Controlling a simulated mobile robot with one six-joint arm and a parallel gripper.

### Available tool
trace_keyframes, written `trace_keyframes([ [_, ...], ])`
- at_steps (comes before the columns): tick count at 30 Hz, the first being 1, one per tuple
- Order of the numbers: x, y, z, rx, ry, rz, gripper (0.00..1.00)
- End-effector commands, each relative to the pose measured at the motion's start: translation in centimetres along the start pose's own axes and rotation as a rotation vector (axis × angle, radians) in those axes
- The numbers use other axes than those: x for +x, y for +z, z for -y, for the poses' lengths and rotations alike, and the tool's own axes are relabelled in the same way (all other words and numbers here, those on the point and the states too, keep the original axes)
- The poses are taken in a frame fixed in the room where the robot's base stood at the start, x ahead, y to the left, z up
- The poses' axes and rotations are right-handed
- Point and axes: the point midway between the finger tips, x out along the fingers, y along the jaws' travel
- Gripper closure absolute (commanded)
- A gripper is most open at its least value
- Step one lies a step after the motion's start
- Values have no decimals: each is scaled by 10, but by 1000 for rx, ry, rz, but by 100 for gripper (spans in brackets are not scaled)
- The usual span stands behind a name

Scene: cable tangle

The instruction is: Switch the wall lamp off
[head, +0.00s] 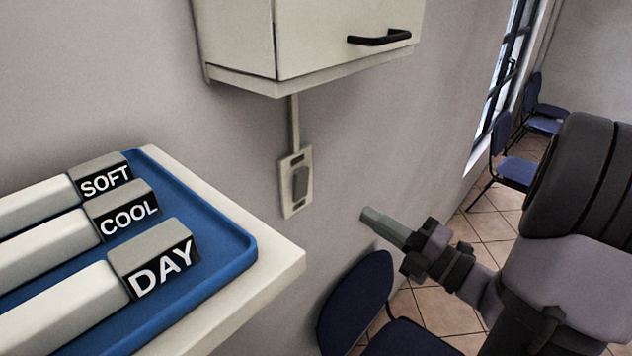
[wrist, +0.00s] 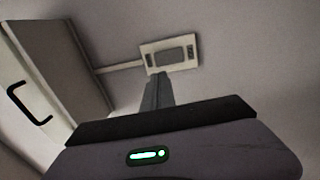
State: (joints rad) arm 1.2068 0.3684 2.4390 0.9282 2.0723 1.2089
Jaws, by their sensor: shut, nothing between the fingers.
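A wall switch shows in the head view as a grey rocker (head: 301,182) in an upright cream plate (head: 288,206), on the wall below the cabinet. In the wrist view the switch plate (wrist: 189,47) is ahead of the fingers, its grey rocker (wrist: 171,54) in clear sight. My gripper (head: 370,216) is shut and empty, pointing at the wall to the right of and a little lower than the switch in the head view. In the wrist view my fingertips (wrist: 158,77) show just below the plate. A gap to the switch shows in the head view. No lamp is visible.
A cable conduit (head: 294,122) runs from the plate up to a wall cabinet (head: 345,40) with a black handle (head: 380,38). A shelf (head: 285,265) at left carries a blue tray (head: 232,243) with blocks labelled SOFT, COOL and DAY. Blue chairs (head: 355,300) stand below.

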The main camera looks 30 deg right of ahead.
Motion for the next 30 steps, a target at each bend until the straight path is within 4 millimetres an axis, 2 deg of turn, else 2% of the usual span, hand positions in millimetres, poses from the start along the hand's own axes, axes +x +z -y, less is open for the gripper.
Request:
trace_keyframes([
  [5, 18, -1, 0, -1, 0, -6, 100],
  [15, 92, -2, 0, -3, -1, -8, 100],
  [21, 126, -2, 0, -3, -2, -6, 100],
  [25, 137, -2, 0, -3, -2, -5, 100],
  [30, 141, -1, 0, -2, -1, -3, 100],
])
